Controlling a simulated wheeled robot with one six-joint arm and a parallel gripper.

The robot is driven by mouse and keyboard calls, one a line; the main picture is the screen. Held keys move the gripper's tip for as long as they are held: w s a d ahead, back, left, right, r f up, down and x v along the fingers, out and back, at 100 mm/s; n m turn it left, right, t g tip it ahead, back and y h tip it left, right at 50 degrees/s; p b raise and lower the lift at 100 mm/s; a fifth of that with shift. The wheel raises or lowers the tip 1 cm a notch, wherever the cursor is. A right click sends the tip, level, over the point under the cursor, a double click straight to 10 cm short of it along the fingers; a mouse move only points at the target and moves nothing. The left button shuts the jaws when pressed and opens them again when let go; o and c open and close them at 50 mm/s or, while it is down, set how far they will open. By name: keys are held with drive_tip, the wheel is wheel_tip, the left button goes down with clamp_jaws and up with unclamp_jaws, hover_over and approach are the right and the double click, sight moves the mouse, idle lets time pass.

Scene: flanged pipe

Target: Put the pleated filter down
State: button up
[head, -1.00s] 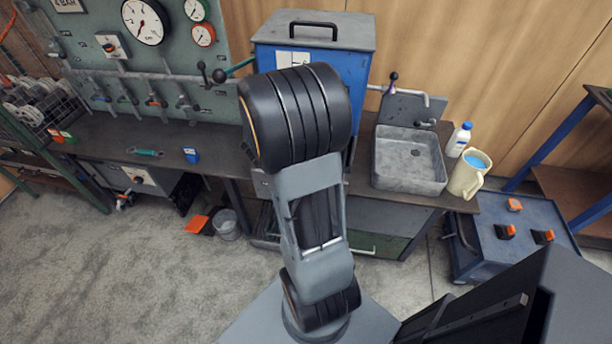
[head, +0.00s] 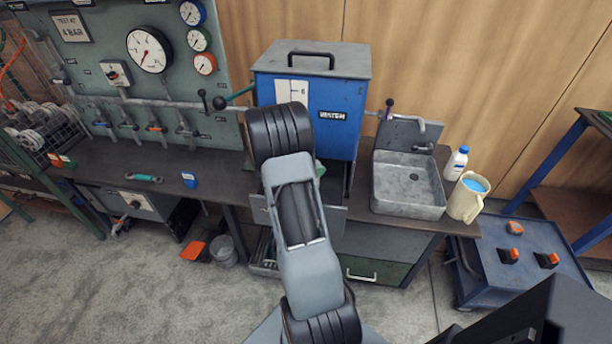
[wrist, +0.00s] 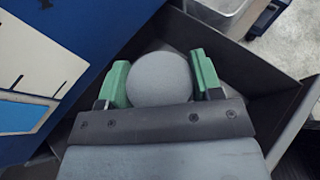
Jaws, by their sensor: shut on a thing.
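My gripper (wrist: 160,82) has green fingers and is shut on a smooth grey rounded thing in the wrist view, taken to be the pleated filter (wrist: 160,78). Only its rounded face shows; no pleats can be made out. Behind it are the dark walls of an open tray (wrist: 268,100), beside a blue surface. Whether the filter touches the tray floor cannot be told. In the head view my arm hides the filter and nearly all of the gripper, in front of the blue tank.
The blue lidded tank (head: 348,95) stands on the bench. To its right are a grey sink (head: 408,185), a white bottle (head: 456,163) and a cream jug (head: 468,197) holding blue liquid. A gauge panel (head: 110,75) rises at the left. A grey bucket (head: 223,251) is on the floor.

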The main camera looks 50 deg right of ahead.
drive_tip(key=w+f, duration=0.2)
drive_tip(key=f, duration=0.1)
drive_tip(key=shift+w+f, duration=0.1)
drive_tip(key=shift+w, duration=0.25)
wheel_tip(320, 180, down, 3)
drive_tip(key=shift+w+f+p, duration=0.1)
drive_tip(key=shift+f+p, duration=0.05)
drive_tip(key=shift+p, duration=0.2)
drive_tip(key=shift+f+b, duration=0.65)
drive_tip(key=shift+b, duration=0.4)
drive_tip(key=o, duration=1)
drive_tip(key=shift+o, duration=0.3)
